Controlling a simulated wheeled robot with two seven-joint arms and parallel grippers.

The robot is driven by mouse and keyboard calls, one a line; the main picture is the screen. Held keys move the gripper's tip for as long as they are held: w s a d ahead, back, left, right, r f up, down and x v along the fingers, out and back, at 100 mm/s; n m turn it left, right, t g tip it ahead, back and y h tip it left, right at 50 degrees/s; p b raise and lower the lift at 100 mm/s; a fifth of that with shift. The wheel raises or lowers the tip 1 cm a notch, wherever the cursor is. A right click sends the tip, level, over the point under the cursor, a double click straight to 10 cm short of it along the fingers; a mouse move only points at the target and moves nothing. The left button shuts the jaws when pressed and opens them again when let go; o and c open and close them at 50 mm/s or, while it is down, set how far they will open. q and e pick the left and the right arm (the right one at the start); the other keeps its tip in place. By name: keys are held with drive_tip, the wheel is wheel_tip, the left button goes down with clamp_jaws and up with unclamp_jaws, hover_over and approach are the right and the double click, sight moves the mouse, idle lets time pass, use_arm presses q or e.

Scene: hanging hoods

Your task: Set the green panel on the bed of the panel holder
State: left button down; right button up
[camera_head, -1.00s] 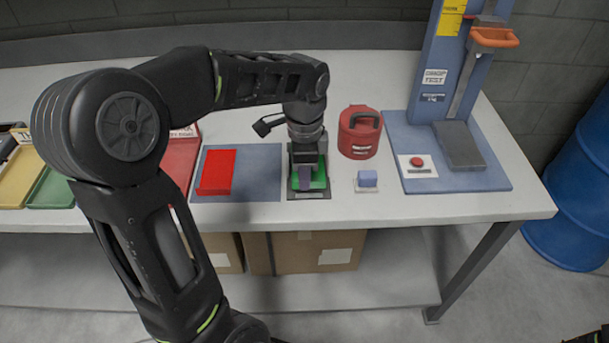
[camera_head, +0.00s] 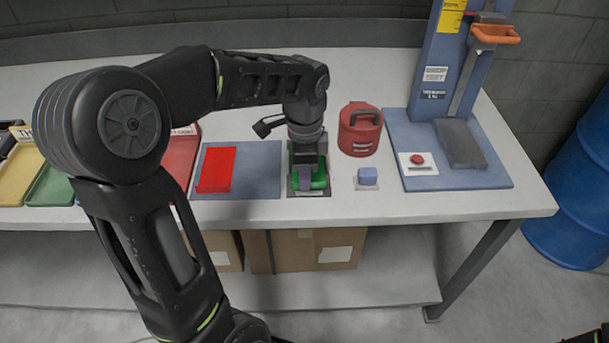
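A red block (camera_head: 215,169) lies on a blue mat (camera_head: 262,172) left of the gripper. Coloured trays (camera_head: 50,188) are at the left.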

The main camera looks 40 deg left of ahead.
use_arm(q)
drive_tip(key=shift+f, duration=0.15)
drive_tip(key=c, duration=1.6)
unclamp_jaws()
drive_tip(key=shift+o, duration=0.2)
drive_tip(key=shift+r, duration=3.95)
